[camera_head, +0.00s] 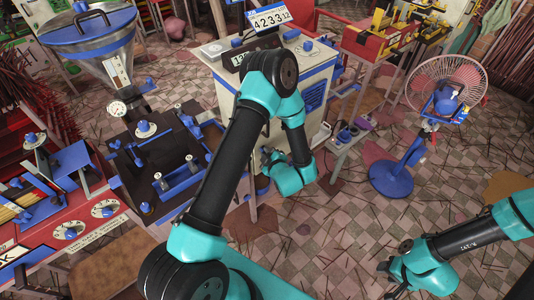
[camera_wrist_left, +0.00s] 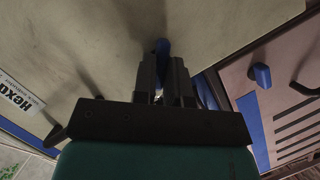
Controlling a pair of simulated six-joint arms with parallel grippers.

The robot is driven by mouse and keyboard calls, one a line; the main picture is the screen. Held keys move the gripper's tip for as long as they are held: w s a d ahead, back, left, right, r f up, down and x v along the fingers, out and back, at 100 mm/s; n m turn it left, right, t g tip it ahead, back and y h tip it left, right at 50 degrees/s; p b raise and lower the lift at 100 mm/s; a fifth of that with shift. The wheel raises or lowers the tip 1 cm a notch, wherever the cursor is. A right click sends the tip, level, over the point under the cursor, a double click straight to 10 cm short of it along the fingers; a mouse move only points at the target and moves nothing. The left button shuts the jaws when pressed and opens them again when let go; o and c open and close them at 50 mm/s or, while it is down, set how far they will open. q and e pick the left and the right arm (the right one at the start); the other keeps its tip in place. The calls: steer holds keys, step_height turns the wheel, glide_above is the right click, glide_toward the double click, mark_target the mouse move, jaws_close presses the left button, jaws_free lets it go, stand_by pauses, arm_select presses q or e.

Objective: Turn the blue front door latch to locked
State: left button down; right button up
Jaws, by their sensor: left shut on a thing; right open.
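The blue latch (camera_wrist_left: 162,48) stands out from the pale door (camera_wrist_left: 95,45) in the left wrist view. My left gripper (camera_wrist_left: 162,62) is shut on the latch, with its dark fingers on either side of it. Only the latch's far end shows beyond the fingertips. In the head view my left gripper (camera_head: 264,170) is at the lower front of the pale cabinet (camera_head: 235,92), and my arm hides much of the cabinet's front and the latch. My right gripper (camera_head: 393,257) is open and empty above the tiled floor at the lower right.
Another blue knob (camera_wrist_left: 262,76) is on the panel to the right in the left wrist view. A dark-topped machine (camera_head: 125,165) stands left of the cabinet. A blue-based fan (camera_head: 391,179) stands to the right.

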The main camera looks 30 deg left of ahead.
arm_select(q)
steer(key=m+g, duration=0.2)
steer(key=m, duration=0.1)
steer(key=m+g+y, duration=0.1)
steer(key=m+g, duration=0.1)
steer(key=m, duration=0.1)
steer(key=m+g, duration=0.2)
steer(key=m, duration=0.1)
steer(key=shift+w+d+r, duration=0.1)
steer(key=shift+w+d, duration=0.05)
steer(key=shift+w, duration=0.2)
stand_by(0.4)
stand_by(0.4)
steer(key=c, duration=1.2)
jaws_free()
steer(key=shift+o, duration=0.2)
steer(key=shift+d, duration=0.1)
